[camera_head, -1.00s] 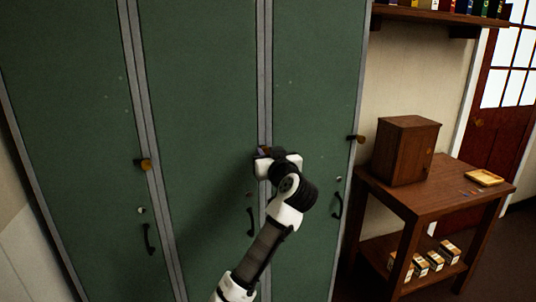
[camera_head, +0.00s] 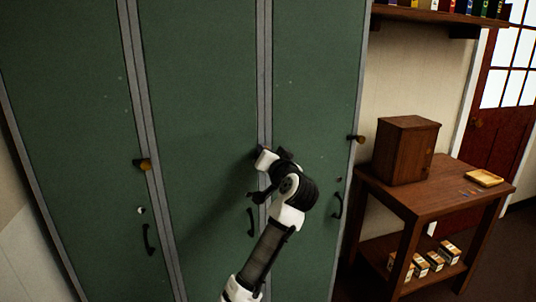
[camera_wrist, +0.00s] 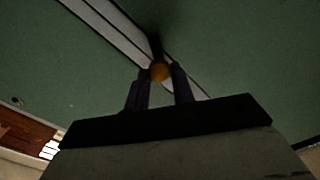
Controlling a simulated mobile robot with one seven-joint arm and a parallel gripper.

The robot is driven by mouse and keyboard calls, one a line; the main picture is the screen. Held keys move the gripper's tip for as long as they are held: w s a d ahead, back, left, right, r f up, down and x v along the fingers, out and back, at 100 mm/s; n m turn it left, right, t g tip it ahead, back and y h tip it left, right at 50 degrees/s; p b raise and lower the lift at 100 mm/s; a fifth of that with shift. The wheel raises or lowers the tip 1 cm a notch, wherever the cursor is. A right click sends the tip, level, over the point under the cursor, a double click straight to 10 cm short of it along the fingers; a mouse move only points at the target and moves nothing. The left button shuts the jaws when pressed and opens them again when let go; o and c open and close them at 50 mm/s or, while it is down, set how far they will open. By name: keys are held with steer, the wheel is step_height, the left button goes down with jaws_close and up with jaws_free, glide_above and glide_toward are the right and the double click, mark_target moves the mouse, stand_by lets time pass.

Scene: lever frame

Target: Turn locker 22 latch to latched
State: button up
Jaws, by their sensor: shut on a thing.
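The middle locker's latch is between my fingertips in the wrist view: a round orange-brass end (camera_wrist: 160,71) with a dark bar beyond it, beside the grey locker post. My gripper (camera_wrist: 161,78) is shut on this latch. In the head view my gripper (camera_head: 256,155) is at the post between the middle and right lockers, and my wrist hides the latch there. The middle locker door (camera_head: 205,110) is green and looks closed. I cannot read any locker number, so I cannot confirm which is locker 22.
Similar latches show on the left locker (camera_head: 145,164) and at the right locker's edge (camera_head: 355,138). Black handles (camera_head: 250,222) stick out below. A wooden table (camera_head: 440,195) with a small cabinet (camera_head: 404,150) stands to the right.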

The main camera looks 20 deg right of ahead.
steer(key=m+p, duration=0.2)
steer(key=m, duration=0.9)
steer(key=shift+f, duration=0.15)
steer(key=shift+d+m, duration=0.1)
steer(key=shift+m, duration=0.3)
steer(key=o, duration=1)
steer(key=shift+s, duration=0.1)
steer(key=s+b, duration=0.1)
steer(key=s, duration=0.3)
steer(key=s+b, duration=0.1)
steer(key=s, duration=0.4)
steer(key=s+a+b, duration=0.1)
steer(key=s+b, duration=0.1)
steer(key=s, duration=0.2)
steer(key=shift+s, duration=0.35)
steer(key=shift+d, duration=0.1)
